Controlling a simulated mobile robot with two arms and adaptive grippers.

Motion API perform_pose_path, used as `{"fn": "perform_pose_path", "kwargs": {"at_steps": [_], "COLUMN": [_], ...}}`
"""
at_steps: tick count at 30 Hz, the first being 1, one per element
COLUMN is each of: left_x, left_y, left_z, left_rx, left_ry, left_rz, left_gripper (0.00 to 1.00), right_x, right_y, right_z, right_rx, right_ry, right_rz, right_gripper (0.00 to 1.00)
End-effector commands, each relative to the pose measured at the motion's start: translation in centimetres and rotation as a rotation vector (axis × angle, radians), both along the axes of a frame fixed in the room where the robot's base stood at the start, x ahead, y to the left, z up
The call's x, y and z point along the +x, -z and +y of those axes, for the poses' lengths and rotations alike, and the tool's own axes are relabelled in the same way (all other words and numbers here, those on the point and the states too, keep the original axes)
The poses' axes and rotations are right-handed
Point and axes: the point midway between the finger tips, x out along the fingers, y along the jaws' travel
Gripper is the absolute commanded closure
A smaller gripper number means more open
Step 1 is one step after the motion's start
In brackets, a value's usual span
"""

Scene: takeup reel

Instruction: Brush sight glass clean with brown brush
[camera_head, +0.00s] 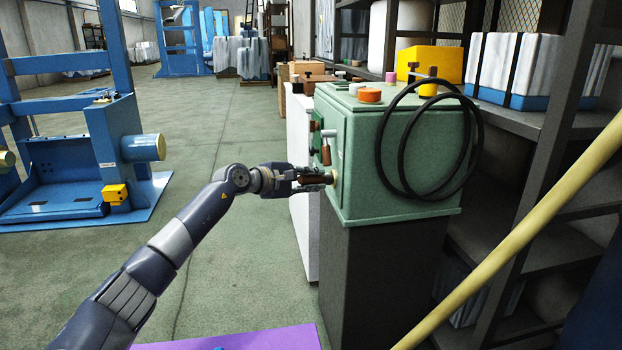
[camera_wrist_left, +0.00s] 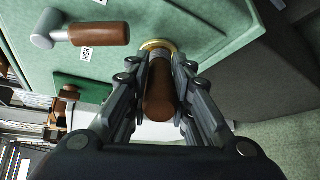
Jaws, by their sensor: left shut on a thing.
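My left gripper (camera_head: 318,178) is at the front face of a green cabinet (camera_head: 398,150). In the left wrist view the left gripper (camera_wrist_left: 168,72) is shut on a brown-handled brush (camera_wrist_left: 159,95). The brush's far end meets a brass ring on the cabinet face, which looks like the rim of the sight glass (camera_wrist_left: 158,45); the same ring shows in the head view (camera_head: 335,177). The brush head and the glass itself are hidden behind the fingers and handle. My right gripper is not in view.
A brown-handled lever (camera_wrist_left: 100,35) sticks out of the cabinet face beside the gripper. A black hose (camera_head: 381,140) loops over the cabinet's side. A yellow pole (camera_head: 520,225) slants across the right front. Shelves (camera_head: 530,115) stand behind; open floor (camera_head: 215,125) lies left.

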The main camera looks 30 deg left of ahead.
Motion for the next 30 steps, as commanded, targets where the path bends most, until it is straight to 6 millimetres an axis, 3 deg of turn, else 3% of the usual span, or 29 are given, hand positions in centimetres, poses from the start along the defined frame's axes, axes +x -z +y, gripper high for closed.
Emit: {"fn": "perform_pose_path", "kwargs": {"at_steps": [18,30], "left_x": [-0.7,0.0], "left_y": [0.0,0.0], "left_z": [-0.7,-0.3], "left_rx": [-0.002,-0.003], "left_ry": [0.002,0.002], "left_rz": [-0.001,-0.001], "left_gripper": [1.00,1.00], "right_x": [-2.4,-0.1], "right_y": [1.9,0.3], "right_z": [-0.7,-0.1], "right_rx": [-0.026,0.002], "right_ry": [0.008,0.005], "right_rz": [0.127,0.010], "right_gripper": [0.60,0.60]}}
